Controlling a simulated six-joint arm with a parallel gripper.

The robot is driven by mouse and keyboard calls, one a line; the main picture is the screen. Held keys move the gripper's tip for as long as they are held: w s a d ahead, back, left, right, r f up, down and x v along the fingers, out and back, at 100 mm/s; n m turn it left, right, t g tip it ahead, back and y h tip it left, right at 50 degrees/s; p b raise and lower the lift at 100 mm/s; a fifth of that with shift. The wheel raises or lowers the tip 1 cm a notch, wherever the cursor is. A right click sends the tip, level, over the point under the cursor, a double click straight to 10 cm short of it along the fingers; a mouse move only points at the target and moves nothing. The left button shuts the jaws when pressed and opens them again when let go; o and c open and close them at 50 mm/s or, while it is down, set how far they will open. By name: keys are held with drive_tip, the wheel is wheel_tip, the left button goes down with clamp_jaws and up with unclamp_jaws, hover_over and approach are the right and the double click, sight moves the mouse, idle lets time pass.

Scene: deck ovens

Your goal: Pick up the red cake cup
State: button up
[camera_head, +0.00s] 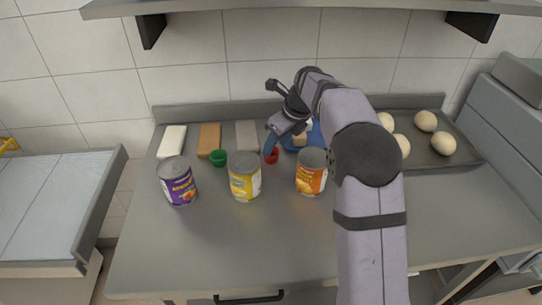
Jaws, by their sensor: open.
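The red cake cup (271,156) stands on the steel counter, behind and between the yellow can and the orange can. It is small and partly hidden by my gripper. The jaws are open. I cannot tell whether a finger touches the cup or whether the cup lies between the fingers.
A green cup (218,158) stands to the left. A purple can (177,181), yellow can (244,177) and orange can (310,172) stand in front. Several blocks line the back. A blue item (316,136) and a tray (432,160) of dough balls lie right. The counter front (225,235) is clear.

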drive_tip(key=shift+p+x, duration=0.35)
drive_tip(key=shift+x, duration=1.95)
drive_tip(key=shift+s+d, duration=0.1)
drive_tip(key=shift+c, duration=0.3)
drive_tip(key=c, duration=0.6)
drive_tip(key=shift+c, duration=0.2)
